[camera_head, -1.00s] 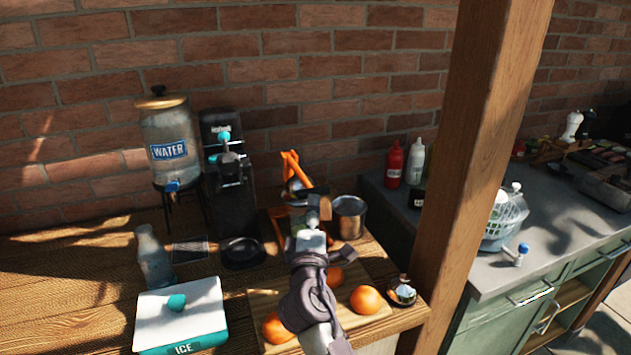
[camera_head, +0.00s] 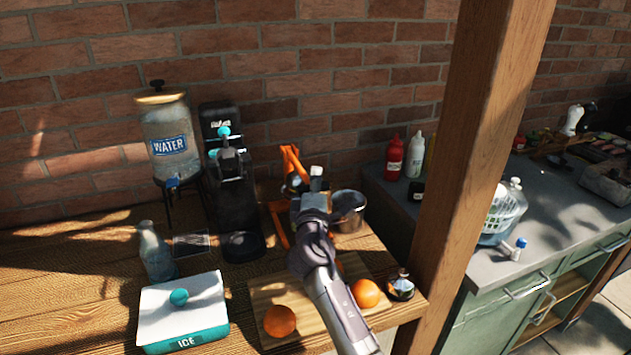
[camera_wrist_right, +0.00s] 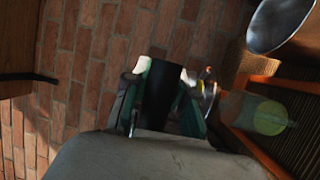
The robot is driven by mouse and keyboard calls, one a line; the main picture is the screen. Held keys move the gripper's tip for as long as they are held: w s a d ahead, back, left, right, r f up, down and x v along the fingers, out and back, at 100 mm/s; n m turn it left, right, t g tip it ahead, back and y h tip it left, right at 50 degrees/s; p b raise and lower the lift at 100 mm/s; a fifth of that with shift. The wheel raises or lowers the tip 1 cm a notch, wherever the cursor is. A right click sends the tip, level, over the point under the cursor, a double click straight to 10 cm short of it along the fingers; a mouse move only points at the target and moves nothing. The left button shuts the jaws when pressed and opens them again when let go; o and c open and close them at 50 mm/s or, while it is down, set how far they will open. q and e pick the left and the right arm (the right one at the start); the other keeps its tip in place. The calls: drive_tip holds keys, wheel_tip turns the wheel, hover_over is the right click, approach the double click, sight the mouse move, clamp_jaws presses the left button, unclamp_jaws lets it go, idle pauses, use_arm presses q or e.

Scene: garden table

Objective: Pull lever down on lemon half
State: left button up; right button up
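The orange press (camera_head: 291,163) stands at the back of the wooden table, with its orange lever raised and tilted. My right gripper (camera_head: 312,183) is in front of and beside the upper part of the press, hiding much of it. In the right wrist view my gripper (camera_wrist_right: 158,98) has a dark cylinder-like shape between its teal-edged fingers; I cannot tell whether it grips this. A pale yellow-green round shape (camera_wrist_right: 270,118), perhaps the lemon half, shows to the right of the fingers. The head view does not clearly show it. My left gripper is not in view.
A metal pot (camera_head: 349,210) stands close to the right of the press. Oranges (camera_head: 280,321) lie on the cutting board (camera_head: 262,292). A black machine (camera_head: 232,190), a water dispenser (camera_head: 170,140) and an ice box (camera_head: 182,305) are to the left. A wooden post (camera_head: 477,150) stands right.

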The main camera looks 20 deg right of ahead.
clamp_jaws()
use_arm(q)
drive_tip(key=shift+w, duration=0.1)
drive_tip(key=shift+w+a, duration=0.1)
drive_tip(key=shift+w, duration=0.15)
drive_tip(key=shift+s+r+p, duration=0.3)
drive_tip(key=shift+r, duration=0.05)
use_arm(e)
drive_tip(key=shift+w+r, duration=0.1)
drive_tip(key=shift+r, duration=0.1)
